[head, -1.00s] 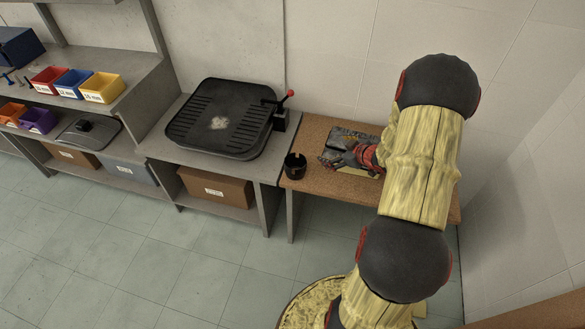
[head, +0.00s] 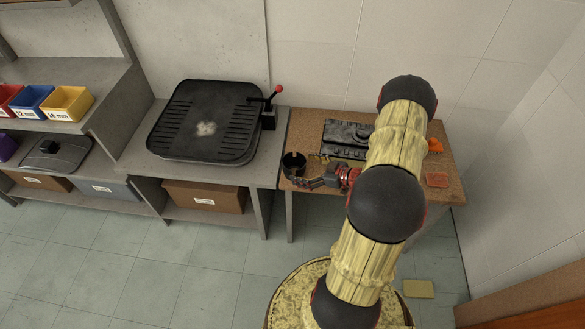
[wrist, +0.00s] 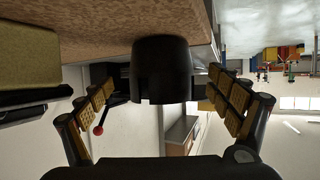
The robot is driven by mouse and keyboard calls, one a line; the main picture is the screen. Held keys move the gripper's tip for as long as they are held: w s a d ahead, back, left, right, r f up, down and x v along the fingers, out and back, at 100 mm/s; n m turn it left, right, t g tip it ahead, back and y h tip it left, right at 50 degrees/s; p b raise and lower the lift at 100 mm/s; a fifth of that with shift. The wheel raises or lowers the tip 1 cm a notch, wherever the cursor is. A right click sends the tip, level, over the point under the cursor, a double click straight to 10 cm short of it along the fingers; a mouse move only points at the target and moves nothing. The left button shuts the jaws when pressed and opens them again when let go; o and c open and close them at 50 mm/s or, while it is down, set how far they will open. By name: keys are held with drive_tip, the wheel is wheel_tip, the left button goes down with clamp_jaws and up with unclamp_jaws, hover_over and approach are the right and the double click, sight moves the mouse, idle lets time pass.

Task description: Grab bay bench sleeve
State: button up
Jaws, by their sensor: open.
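The sleeve is a black, open-topped cylinder (head: 293,163) near the left front corner of the cork-topped bench (head: 450,165). In the wrist view, which looks upside down, the sleeve (wrist: 165,65) hangs centred between the finger pads, with a slot in its rim. My gripper (head: 309,183) is open and low over the bench front, just right of and nearer than the sleeve, fingers pointing left. In the wrist view my gripper (wrist: 160,86) has one finger on each side of the sleeve, with visible gaps. Contact does not show.
A dark moulded tray (head: 345,137) lies behind my gripper. An orange piece (head: 434,146) and a reddish square (head: 437,180) lie at the right. A black ribbed plate (head: 205,120) with a red-knobbed lever (head: 274,93) stands on the grey bench at left.

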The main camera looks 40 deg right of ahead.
sight(299, 162)
drive_tip(key=b+x, duration=0.1)
drive_tip(key=x, duration=0.1)
drive_tip(key=b+x, duration=0.1)
drive_tip(key=shift+w+a+f, duration=0.15)
drive_tip(key=shift+a+f, duration=0.1)
drive_tip(key=shift+f, duration=0.25)
drive_tip(key=shift+w+a+f, duration=0.1)
drive_tip(key=shift+w, duration=0.45)
drive_tip(key=shift+c, duration=0.3)
drive_tip(key=c, duration=1.1)
drive_tip(key=shift+c, duration=0.5)
